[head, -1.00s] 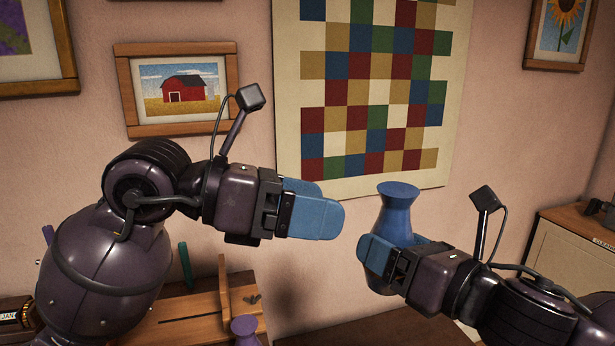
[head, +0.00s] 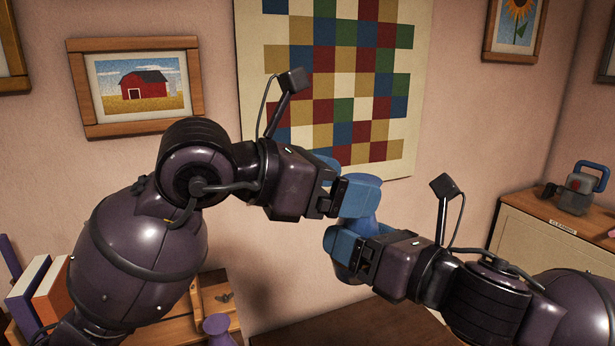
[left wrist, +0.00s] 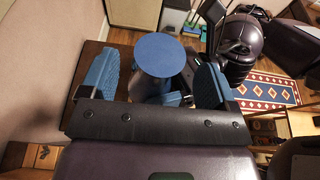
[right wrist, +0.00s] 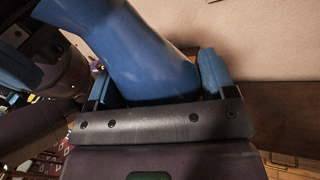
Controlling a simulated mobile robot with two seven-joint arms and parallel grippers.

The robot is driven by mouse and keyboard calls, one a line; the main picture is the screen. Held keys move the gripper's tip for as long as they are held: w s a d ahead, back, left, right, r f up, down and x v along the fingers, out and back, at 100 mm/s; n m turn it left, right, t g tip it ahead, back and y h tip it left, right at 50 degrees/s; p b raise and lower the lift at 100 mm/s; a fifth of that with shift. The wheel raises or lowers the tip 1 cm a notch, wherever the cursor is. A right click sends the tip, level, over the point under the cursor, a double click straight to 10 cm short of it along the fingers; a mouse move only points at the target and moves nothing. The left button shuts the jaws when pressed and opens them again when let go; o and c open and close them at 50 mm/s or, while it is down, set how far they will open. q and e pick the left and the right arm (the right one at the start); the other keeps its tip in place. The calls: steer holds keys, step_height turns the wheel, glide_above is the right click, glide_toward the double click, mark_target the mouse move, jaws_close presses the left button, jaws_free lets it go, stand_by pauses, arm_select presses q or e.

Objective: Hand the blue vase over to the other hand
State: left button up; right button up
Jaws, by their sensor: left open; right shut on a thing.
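The blue vase (head: 365,224) is mostly hidden behind my grippers in the head view. My right gripper (head: 360,240) is shut on its lower part. In the right wrist view the vase (right wrist: 145,60) leans between the two blue fingers (right wrist: 160,85). My left gripper (head: 346,182) is open at the vase's upper part, just above the right gripper. In the left wrist view the vase's round blue top (left wrist: 160,54) lies between the spread fingers (left wrist: 155,80), with gaps at both sides. The vase is held in the air.
A wooden cabinet (head: 530,225) with a grey and blue item (head: 580,188) stands at the right. Books (head: 50,290) and a small purple vase (head: 218,328) are at the lower left. A patchwork hanging (head: 330,80) and framed pictures are on the wall behind.

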arm_select(q)
steer(key=shift+x, duration=1.6)
steer(key=shift+c, duration=0.3)
steer(key=c, duration=1)
arm_select(e)
steer(key=o, duration=1)
